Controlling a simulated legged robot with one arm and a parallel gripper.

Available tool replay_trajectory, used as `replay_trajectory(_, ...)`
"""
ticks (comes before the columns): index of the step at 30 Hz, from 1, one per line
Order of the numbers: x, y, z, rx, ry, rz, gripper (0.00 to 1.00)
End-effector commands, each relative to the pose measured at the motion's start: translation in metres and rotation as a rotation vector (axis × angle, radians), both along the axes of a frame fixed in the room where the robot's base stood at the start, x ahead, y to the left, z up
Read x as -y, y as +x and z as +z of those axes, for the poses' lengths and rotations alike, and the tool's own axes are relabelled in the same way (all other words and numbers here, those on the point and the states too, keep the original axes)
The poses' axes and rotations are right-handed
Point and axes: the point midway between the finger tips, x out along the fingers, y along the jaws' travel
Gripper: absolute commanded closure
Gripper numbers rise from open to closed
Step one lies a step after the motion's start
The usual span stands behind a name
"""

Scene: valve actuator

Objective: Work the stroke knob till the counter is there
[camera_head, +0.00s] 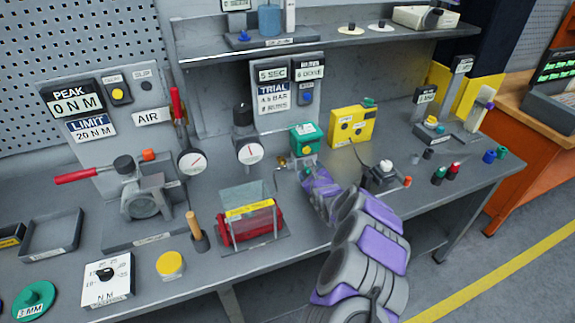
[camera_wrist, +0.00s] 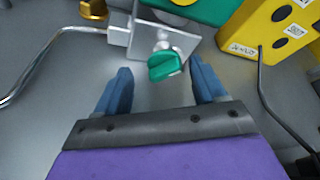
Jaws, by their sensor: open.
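A small green knob (camera_wrist: 165,65) sits on a clear plate (camera_wrist: 172,42) in the wrist view, beneath the green box (camera_head: 306,138). My gripper (camera_wrist: 160,78) is open, with one blue finger on each side of the knob and a gap to both. It holds nothing. In the head view my gripper (camera_head: 311,177) is just in front of the green box, and my arm hides part of the bench there. Behind it stands a board with a "5 SEC" display (camera_head: 273,74), a "TRIAL" card (camera_head: 273,98) and a small display (camera_head: 310,70) whose text I cannot read surely.
A yellow box (camera_head: 351,126) stands right of the green box, with a dark cable or rod (camera_wrist: 268,95) beside my gripper. A bent metal tube (camera_wrist: 45,55) runs at the left. A red cylinder under a clear guard (camera_head: 250,222) and a gauge (camera_head: 249,153) stand left of my arm.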

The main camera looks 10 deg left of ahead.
Motion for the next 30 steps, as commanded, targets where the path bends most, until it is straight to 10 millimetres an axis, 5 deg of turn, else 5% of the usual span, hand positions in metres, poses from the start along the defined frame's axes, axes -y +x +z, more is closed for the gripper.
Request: replay_trajectory(30,0.0094,0.0046,0.0067,-0.226,0.335,-0.006,0.30)
